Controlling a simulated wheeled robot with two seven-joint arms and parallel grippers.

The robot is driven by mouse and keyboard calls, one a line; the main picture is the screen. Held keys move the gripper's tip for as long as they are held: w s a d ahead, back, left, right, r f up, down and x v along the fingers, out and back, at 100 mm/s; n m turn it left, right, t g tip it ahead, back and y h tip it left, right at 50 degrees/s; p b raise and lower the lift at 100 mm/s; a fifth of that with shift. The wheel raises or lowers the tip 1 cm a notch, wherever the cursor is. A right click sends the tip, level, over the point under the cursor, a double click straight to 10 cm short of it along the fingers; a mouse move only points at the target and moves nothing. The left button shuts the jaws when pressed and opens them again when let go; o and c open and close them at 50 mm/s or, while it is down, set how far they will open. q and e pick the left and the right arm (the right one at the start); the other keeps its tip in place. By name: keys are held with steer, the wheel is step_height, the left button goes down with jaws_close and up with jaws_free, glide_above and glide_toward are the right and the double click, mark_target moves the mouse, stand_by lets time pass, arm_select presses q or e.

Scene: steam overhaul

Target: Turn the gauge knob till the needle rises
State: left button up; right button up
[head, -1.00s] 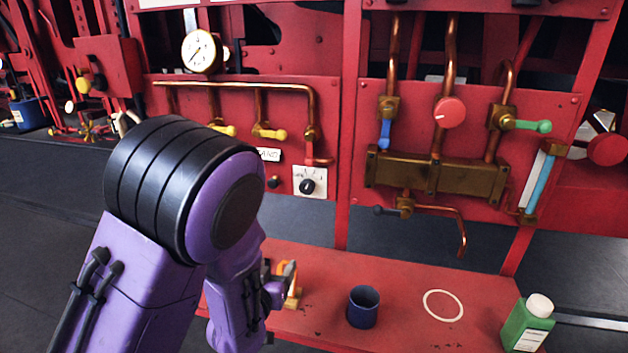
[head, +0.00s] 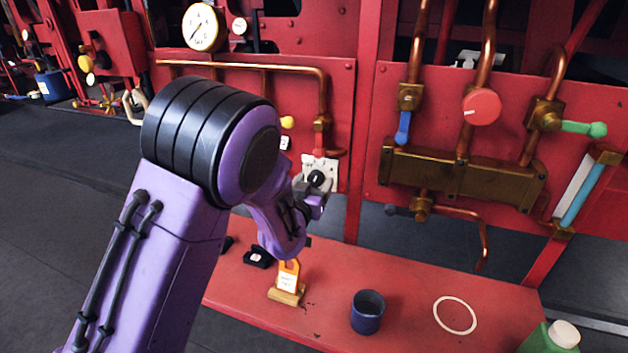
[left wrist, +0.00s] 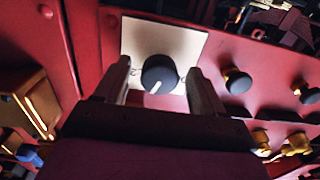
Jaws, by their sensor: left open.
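The black gauge knob (head: 318,178) sits on a white marked plate (head: 331,166) on the red panel. In the left wrist view the knob (left wrist: 159,74) shows between my fingers, with its white pointer mark toward the bottom of the picture. My left gripper (head: 314,190) is open at the plate, its two fingers (left wrist: 160,84) on either side of the knob; I cannot tell whether they touch it. The round white gauge (head: 203,27) is at the upper left; its thin needle seems to point to the lower left. My right gripper is not in view.
Copper pipes with a red round handle (head: 481,106), a blue lever (head: 403,128) and a green lever (head: 584,129) are to the right. The red bench (head: 400,285) below bears a blue cup (head: 367,312), a pale ring (head: 455,315), an orange-tagged stand (head: 287,292) and a green bottle (head: 553,338).

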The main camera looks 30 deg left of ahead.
arm_select(q)
steer(key=shift+r, duration=0.1)
steer(key=c, duration=1.1)
steer(key=shift+o, duration=0.2)
steer(key=shift+n, duration=0.4)
steer(key=n, duration=0.3)
steer(key=shift+n, duration=2)
